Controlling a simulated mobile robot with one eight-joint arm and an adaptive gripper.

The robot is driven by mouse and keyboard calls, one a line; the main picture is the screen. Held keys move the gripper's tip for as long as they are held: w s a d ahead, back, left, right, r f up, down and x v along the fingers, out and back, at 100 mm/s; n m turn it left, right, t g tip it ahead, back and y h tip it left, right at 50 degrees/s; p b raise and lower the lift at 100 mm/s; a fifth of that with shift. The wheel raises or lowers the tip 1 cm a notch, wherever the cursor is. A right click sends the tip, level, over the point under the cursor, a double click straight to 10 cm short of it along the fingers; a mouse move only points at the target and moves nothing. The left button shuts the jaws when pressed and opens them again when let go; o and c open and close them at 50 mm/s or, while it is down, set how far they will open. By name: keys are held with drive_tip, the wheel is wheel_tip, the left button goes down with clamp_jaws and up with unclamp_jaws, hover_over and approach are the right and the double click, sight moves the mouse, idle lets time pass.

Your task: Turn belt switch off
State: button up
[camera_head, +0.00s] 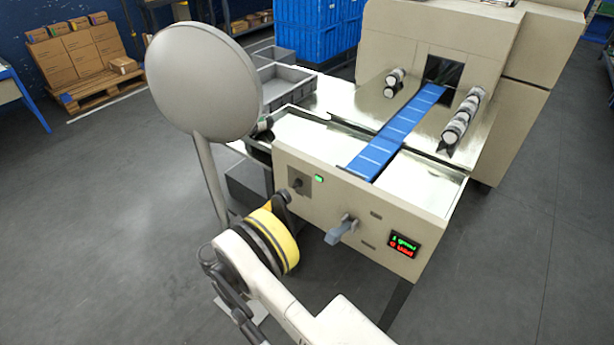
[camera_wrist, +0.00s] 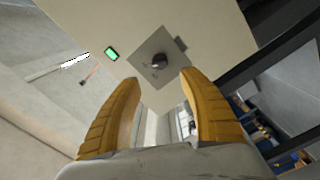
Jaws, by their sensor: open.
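The belt switch is a small dark rotary knob (camera_head: 297,184) on a grey square plate on the front panel of the wrapper, beside a lit green indicator (camera_head: 319,178). In the wrist view the knob (camera_wrist: 158,61) sits just beyond and between my fingertips, apart from them, with the green indicator (camera_wrist: 111,53) to its upper left. My gripper (camera_wrist: 157,79) is open and empty, its two yellow fingers on either side of the knob's plate. In the head view my arm's wrist hides most of the gripper.
A grey lever handle (camera_head: 342,230) sticks out from the panel right of the switch, and a small red-green display (camera_head: 403,245) is further right. A large round disc on a post (camera_head: 205,85) stands left of the panel. The blue belt (camera_head: 398,132) runs behind.

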sight(295, 186)
drive_tip(key=b+x, duration=0.1)
drive_tip(key=x, duration=0.9)
drive_tip(key=shift+d, duration=0.1)
drive_tip(key=shift+c, duration=0.5)
clamp_jaws()
